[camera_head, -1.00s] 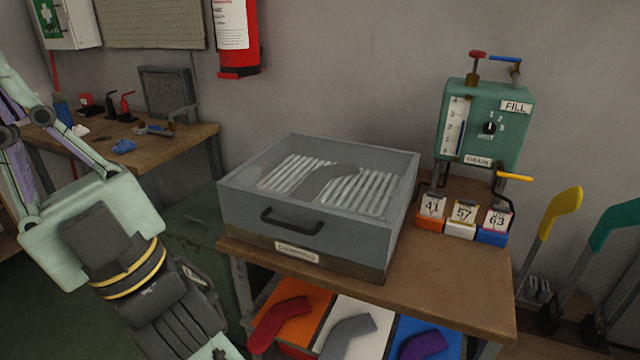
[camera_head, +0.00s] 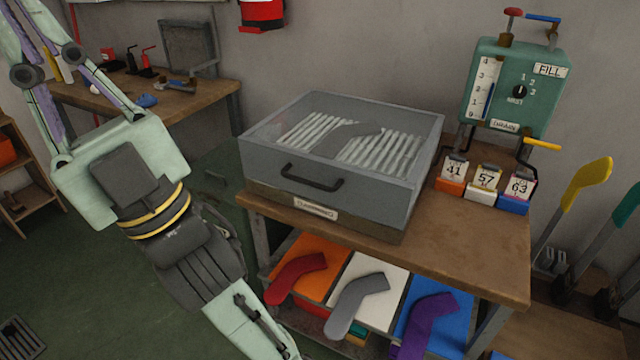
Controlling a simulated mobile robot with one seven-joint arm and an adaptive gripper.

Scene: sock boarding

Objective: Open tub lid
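The tub (camera_head: 370,205) is a grey, see-through box on the wooden workbench (camera_head: 470,240). Its clear lid (camera_head: 400,118) is closed over it. A black bar handle (camera_head: 312,182) sits on the front side. Pale ribbed racks and a grey sock-shaped piece show through the lid. My gripper (camera_head: 115,165) is at the left, well apart from the tub and handle. Its pale green palm shows, with finger links running to the upper left. The fingertips are cut off by the frame edge, so their opening is hidden. I see nothing held.
A green fill-and-drain unit (camera_head: 515,90) stands behind the bench's right side. Number cards 41, 57 and 63 (camera_head: 485,180) stand before it. Under the bench are orange, white and blue trays with red, grey and purple socks (camera_head: 430,325). Another table (camera_head: 185,100) is at back left.

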